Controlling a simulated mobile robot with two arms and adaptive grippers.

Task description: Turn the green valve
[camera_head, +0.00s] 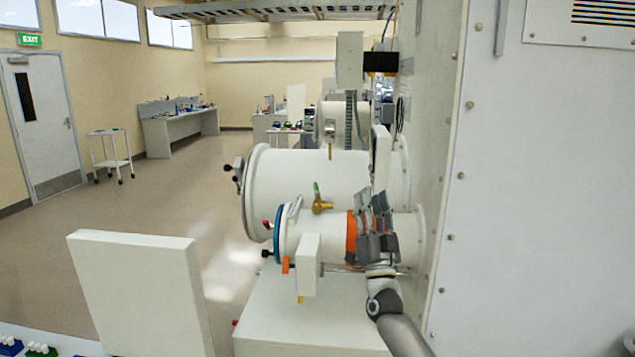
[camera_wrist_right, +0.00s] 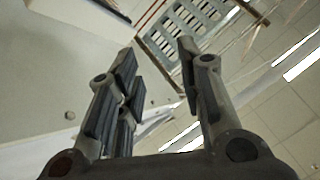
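The green valve (camera_head: 317,188) shows in the head view as a small green handle on a brass body (camera_head: 322,205). It sits on top of the nearer, smaller white cylinder (camera_head: 335,235). My right gripper (camera_head: 371,198) is to the right of the valve, apart from it, in front of the orange band on that cylinder. Its fingers point upward. In the wrist view the right gripper (camera_wrist_right: 160,65) is open, with nothing between its fingers. The valve does not show in the wrist view. My left gripper is not in view.
A larger white cylinder (camera_head: 310,180) lies behind the small one. A white box (camera_head: 308,262) is in front of the small cylinder. A tall panelled wall (camera_head: 535,190) stands to the right. A white panel (camera_head: 140,290) is at the lower left. Open floor (camera_head: 160,210) lies to the left.

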